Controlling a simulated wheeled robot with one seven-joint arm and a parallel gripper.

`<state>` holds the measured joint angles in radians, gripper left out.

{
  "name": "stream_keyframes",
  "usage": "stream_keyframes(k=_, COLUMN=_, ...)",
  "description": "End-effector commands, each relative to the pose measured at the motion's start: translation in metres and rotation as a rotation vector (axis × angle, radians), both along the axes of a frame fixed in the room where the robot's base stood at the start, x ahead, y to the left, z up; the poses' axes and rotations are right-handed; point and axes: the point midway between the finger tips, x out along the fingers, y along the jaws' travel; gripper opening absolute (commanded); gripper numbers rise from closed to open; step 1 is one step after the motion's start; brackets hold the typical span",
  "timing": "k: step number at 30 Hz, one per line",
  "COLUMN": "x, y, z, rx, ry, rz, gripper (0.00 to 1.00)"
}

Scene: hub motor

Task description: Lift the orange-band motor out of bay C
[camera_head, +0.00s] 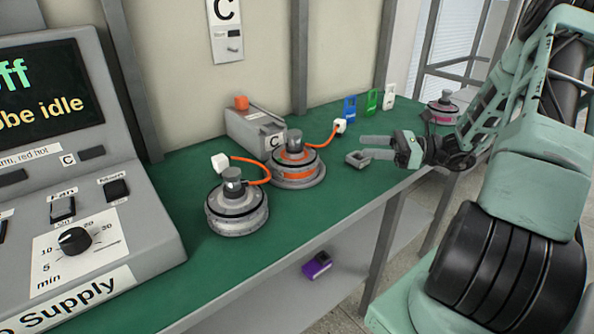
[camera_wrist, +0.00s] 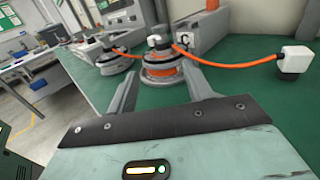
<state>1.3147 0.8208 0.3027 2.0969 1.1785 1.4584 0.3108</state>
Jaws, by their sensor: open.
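The orange-band motor (camera_head: 295,163) sits upright on a round grey base on the green bench, in front of a grey box labelled C (camera_head: 255,132). An orange cable with a white plug (camera_head: 340,126) runs from it to the right. The motor also shows in the wrist view (camera_wrist: 160,67), beyond and between the two fingers. My gripper (camera_head: 370,147) is open and empty, to the right of the motor and apart from it, with its fingers pointing left toward it. My gripper's fingers also show in the wrist view (camera_wrist: 163,90).
A grey-white motor (camera_head: 237,205) with an orange cable and white plug stands left of the orange-band motor. A pink-band motor (camera_head: 442,110) stands far right. Blue (camera_head: 350,108), green (camera_head: 372,101) and white tags stand at the back. A control console (camera_head: 75,180) fills the left.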

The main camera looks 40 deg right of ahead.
Motion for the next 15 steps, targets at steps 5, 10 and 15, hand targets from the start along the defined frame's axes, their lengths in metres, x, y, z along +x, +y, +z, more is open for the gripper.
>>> stream_keyframes(k=5, x=0.023, y=0.026, z=0.001, rx=0.001, ry=0.001, rz=0.009, gripper=0.51)
stream_keyframes(k=10, x=0.047, y=0.052, z=0.001, rx=-0.001, ry=0.0, rz=0.009, gripper=0.51)
stream_keyframes(k=15, x=0.068, y=0.075, z=0.0, rx=-0.003, ry=0.001, rz=0.008, gripper=0.51)
